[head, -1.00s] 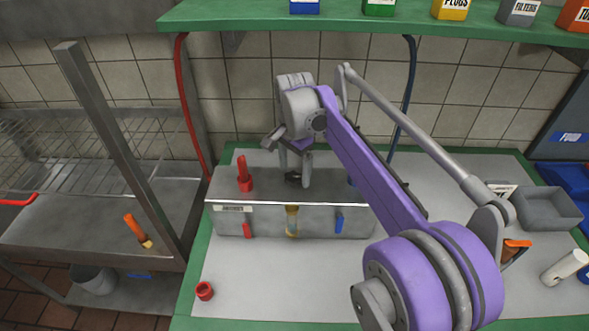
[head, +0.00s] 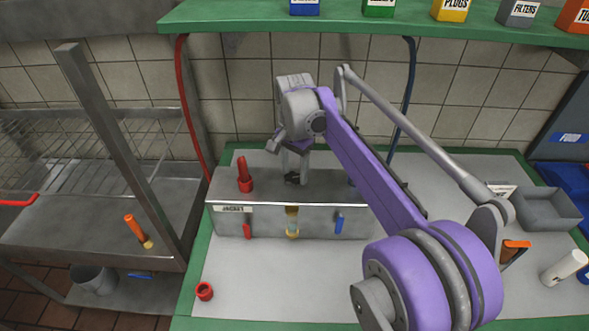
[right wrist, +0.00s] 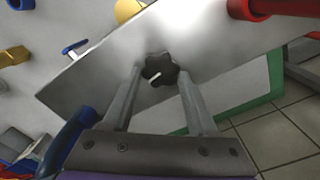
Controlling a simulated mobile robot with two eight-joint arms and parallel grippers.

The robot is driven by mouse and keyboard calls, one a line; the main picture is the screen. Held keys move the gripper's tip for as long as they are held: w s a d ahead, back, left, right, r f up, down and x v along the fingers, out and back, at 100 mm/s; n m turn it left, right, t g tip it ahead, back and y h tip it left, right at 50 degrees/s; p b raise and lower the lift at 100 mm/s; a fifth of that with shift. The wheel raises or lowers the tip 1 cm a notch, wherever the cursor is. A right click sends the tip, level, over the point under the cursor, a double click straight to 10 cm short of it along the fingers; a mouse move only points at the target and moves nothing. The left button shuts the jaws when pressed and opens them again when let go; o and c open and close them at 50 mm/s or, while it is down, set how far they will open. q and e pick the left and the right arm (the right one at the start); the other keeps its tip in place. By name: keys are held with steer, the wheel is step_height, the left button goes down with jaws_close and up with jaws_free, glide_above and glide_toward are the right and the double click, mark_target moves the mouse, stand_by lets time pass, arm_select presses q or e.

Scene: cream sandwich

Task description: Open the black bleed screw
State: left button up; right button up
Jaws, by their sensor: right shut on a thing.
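The black bleed screw (head: 292,178) is a small dark lobed knob on top of the grey metal box (head: 325,188). It also shows in the right wrist view (right wrist: 159,70), with a pale mark on its top. My right gripper (head: 294,175) reaches down from above onto the screw. In the right wrist view its two grey fingers (right wrist: 159,80) stand on either side of the knob and are shut on it. My left gripper is in neither view.
A red fitting (head: 244,176) stands on the box's left end. A red cap (head: 205,291) lies on the bench at front left. A grey tray (head: 545,207) and a white cylinder (head: 564,266) are at right.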

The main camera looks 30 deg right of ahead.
mark_target(292, 176)
steer(key=n, duration=0.4)
steer(key=shift+w+n+p, duration=0.1)
steer(key=shift+n+p, duration=0.2)
steer(key=n, duration=0.3)
steer(key=shift+a+n, duration=0.1)
steer(key=shift+n, duration=0.2)
steer(key=n, duration=0.4)
steer(key=shift+a+p, duration=0.1)
steer(key=shift+p, duration=0.2)
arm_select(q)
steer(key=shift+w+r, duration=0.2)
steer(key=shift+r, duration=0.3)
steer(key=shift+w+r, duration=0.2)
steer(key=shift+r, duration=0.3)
arm_select(e)
steer(key=shift+a+n, duration=0.1)
steer(key=shift+n, duration=1.7)
steer(key=shift+w+n, duration=0.1)
steer(key=shift+n, duration=0.2)
steer(key=o, duration=1.4)
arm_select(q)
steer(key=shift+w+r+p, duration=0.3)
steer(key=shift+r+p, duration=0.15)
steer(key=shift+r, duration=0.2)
arm_select(e)
step_height(292, 176, up, 11)
steer(key=shift+f, duration=0.1)
